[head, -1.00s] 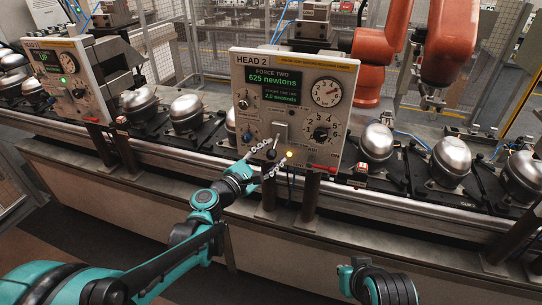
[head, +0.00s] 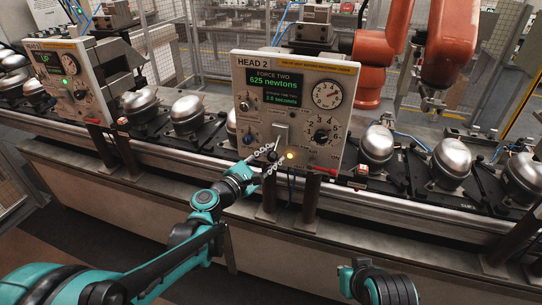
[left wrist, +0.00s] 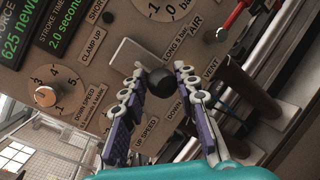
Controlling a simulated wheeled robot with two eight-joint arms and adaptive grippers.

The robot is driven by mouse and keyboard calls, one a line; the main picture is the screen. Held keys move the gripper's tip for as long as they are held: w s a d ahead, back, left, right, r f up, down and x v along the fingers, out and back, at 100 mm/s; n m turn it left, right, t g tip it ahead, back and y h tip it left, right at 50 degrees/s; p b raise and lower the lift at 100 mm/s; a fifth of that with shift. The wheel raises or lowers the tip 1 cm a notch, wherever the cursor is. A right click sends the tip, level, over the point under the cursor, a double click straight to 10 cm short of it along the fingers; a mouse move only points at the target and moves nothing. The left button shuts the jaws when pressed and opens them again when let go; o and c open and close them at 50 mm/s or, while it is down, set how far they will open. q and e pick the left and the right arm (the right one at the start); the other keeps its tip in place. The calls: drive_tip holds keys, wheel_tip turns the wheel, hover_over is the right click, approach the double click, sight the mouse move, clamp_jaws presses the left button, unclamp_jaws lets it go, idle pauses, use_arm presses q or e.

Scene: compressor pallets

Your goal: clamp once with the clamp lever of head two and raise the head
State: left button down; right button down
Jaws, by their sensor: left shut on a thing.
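The HEAD 2 panel (head: 250,125) stands in the middle of the head view, its screen reading FORCE TWO, 625 newtons. Its clamp lever has a black ball knob (head: 272,156) below a pale plate (head: 281,133). My left gripper (head: 275,160) reaches up to the knob from the lower left. In the left wrist view the black knob (left wrist: 159,83) sits between the fingertips of my left gripper (left wrist: 158,85), which is shut on it. The pale plate (left wrist: 138,58) is beside the label CLAMP UP.
Another head panel (head: 65,80) reads UP at the left. Silver compressor domes (head: 452,157) stand along the line behind the panels. An orange robot arm (head: 455,45) hangs behind at the right. Posts (head: 310,195) stand under the panel.

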sight(273, 152)
use_arm(q)
wheel_tip(273, 152, up, 5)
drive_tip(key=n+g+y+p, duration=0.1)
drive_tip(key=g+p, duration=0.2)
drive_tip(key=p, duration=0.3)
drive_tip(key=g+y+p, duration=0.2)
drive_tip(key=g+p, duration=0.1)
drive_tip(key=p, duration=0.4)
drive_tip(key=shift+s+d+r+n, duration=0.1)
drive_tip(key=shift+n, duration=0.3)
drive_tip(key=shift+w+d+r+n+g+y+p, duration=0.1)
drive_tip(key=shift+r+n+g+y+p, duration=0.15)
drive_tip(key=shift+g+p, duration=0.3)
drive_tip(key=shift+w+r+n+g+y+p, duration=0.1)
drive_tip(key=shift+g+y+p, duration=0.25)
drive_tip(key=shift+p, duration=0.25)
drive_tip(key=c, duration=1.2)
unclamp_jaws()
drive_tip(key=shift+d, duration=0.1)
drive_tip(key=shift+a+r, duration=0.3)
drive_tip(key=shift+a, duration=0.05)
drive_tip(key=v, duration=1.1)
drive_tip(key=shift+s+d+r, duration=0.1)
drive_tip(key=shift+s, duration=0.15)
